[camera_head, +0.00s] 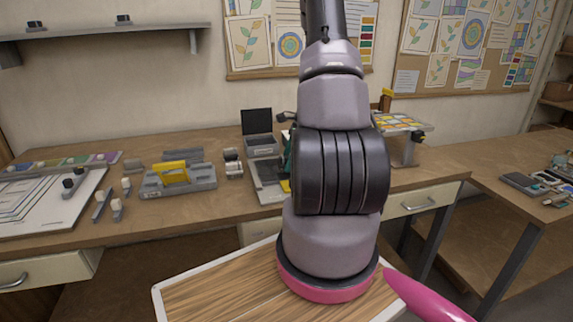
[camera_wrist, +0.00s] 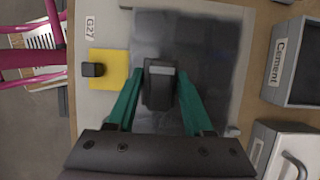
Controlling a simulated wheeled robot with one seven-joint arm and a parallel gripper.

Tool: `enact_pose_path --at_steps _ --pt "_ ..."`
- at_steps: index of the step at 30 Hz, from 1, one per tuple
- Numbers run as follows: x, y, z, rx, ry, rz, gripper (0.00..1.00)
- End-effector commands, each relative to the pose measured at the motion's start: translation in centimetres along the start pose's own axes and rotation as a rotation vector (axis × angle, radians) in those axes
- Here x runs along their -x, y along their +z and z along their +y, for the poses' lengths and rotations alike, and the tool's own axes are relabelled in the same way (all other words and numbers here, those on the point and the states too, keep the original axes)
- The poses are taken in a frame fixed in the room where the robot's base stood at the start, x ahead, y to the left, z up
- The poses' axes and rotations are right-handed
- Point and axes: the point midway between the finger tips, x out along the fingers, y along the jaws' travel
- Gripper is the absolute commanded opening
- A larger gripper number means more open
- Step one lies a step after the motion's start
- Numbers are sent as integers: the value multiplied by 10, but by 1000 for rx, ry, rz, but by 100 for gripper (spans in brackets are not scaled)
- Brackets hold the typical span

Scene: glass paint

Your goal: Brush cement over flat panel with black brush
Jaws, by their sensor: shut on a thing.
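In the wrist view my gripper (camera_wrist: 160,95) has green fingers closed on a black brush (camera_wrist: 158,92) with a pale stripe across its top. The brush is over the flat panel (camera_wrist: 210,45), a dark grey sheet with uneven darker and lighter patches. I cannot tell whether the bristles touch it. A grey box labelled Cement (camera_wrist: 277,63) stands to the right of the panel. In the head view my arm hides most of the gripper and panel; only a bit of green finger shows beside the arm.
A yellow square with a black knob (camera_wrist: 108,70) lies left of the panel, near a G27 label (camera_wrist: 89,26). A grey box with a handle (camera_wrist: 290,150) is at lower right. In the head view a grey holder with a yellow piece (camera_head: 178,190) stands on the workbench (camera_head: 215,215).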

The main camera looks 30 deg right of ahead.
Motion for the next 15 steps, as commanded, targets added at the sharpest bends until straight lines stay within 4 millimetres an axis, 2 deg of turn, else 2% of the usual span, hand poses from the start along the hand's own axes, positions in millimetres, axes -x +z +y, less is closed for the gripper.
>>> enact_pose_path --at_steps 1,15 --pt "12 6 -1 6 -6 2 0" --pt "49 23 4 4 -4 1 0"
